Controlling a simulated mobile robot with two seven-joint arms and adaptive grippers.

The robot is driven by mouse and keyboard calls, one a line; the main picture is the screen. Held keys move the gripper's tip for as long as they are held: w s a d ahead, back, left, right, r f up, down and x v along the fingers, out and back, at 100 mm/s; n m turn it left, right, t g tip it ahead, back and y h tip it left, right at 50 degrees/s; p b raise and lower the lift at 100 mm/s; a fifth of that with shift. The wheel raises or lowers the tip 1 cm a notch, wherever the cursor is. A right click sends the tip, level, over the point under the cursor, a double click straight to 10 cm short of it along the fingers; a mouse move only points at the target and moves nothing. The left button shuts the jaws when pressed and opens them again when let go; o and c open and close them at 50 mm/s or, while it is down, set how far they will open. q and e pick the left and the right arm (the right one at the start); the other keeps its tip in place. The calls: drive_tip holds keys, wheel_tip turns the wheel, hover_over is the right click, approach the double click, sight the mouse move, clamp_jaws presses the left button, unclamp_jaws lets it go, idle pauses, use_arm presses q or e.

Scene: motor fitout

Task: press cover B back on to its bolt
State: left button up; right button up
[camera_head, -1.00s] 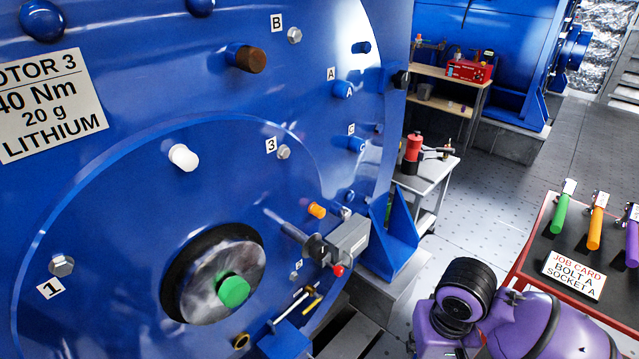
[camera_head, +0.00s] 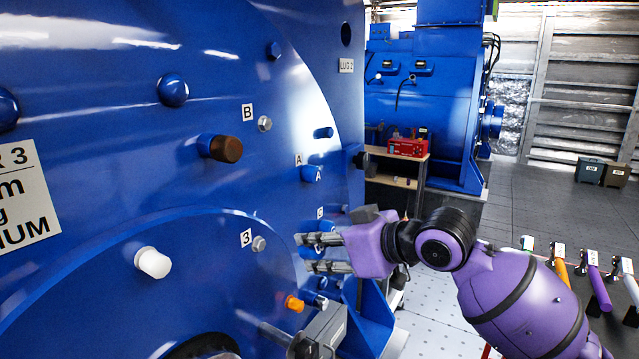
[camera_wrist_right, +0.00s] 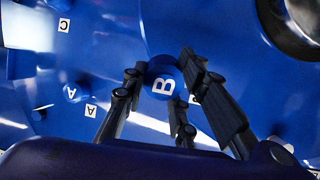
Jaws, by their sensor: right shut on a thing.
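Cover B (camera_wrist_right: 163,72) is a round blue cap with a white letter B, seen between the fingers of my right gripper (camera_wrist_right: 168,80) in the wrist view. In the head view my right gripper (camera_head: 316,253) points left towards the motor face, below and to the right of bolt B (camera_head: 265,124). The bolt is a bare grey hex head beside its B label (camera_head: 247,112). I cannot make out the cover clearly between the fingers in the head view. My left gripper is not in view.
Cover A (camera_head: 313,174) sits above the gripper on the motor face. A brown-ended plug (camera_head: 225,149), a white plug (camera_head: 153,263) and an orange plug (camera_head: 294,304) stick out of the motor. A grey box (camera_head: 322,330) stands out below the gripper. Bolt 3 (camera_head: 259,244) is left of it.

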drive_tip(key=w+r+n+y, duration=0.1)
drive_tip(key=w+r+y, duration=0.2)
drive_tip(key=r, duration=0.7)
drive_tip(key=t+y+b, duration=0.1)
drive_tip(key=y, duration=0.1)
approach(270, 124)
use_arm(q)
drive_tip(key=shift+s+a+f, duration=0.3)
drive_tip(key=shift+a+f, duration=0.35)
use_arm(e)
drive_tip(key=shift+s+d+f+n, duration=0.1)
drive_tip(key=shift+s+d+n, duration=0.2)
drive_tip(key=shift+s+d, duration=0.1)
use_arm(q)
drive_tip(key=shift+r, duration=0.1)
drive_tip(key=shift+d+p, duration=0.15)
drive_tip(key=shift+p, duration=0.15)
use_arm(e)
drive_tip(key=shift+x, duration=2.8)
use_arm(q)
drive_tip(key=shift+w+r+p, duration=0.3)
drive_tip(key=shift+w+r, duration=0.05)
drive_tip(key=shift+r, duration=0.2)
use_arm(e)
drive_tip(key=shift+x, duration=1.55)
